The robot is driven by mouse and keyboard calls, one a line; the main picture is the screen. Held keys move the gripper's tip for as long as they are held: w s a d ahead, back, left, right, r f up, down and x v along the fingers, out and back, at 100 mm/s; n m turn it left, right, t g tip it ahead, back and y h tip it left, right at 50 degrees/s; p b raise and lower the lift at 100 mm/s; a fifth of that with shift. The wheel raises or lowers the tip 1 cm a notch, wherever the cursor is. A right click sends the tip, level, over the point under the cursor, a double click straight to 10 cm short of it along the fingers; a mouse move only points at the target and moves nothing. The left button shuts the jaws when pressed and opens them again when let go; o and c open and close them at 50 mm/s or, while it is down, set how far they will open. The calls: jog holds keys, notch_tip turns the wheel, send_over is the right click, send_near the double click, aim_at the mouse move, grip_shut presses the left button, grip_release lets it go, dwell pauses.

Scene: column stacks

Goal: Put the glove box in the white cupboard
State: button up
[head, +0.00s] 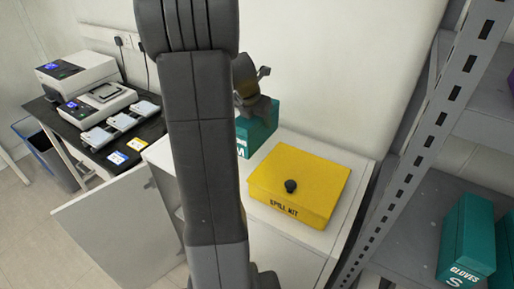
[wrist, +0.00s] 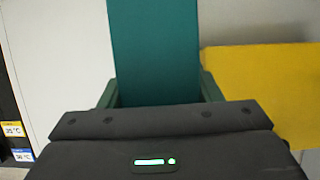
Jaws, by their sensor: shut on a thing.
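I cannot tell whether the box touches that top. In the wrist view the teal box (wrist: 155,45) stands between the two fingers of my gripper (wrist: 157,90), which is shut on it. The white cupboard (head: 284,243) stands in front of me. Its door (head: 115,228) is swung open to the left. My arm hides most of the cupboard's opening and inside.
A yellow spill kit (head: 310,180) with a black knob sits on the cupboard top. A grey metal rack (head: 412,232) at the right holds teal gloves boxes (head: 466,240), one marked S. A black bench (head: 75,125) with lab devices stands at the left, by a blue bin (head: 45,150).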

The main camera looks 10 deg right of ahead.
notch_tip(320, 180, down, 8)
jog(key=shift+r, duration=0.2)
jog(key=shift+f+b, duration=0.1)
jog(key=shift+b, duration=0.2)
jog(key=o, duration=1.3)
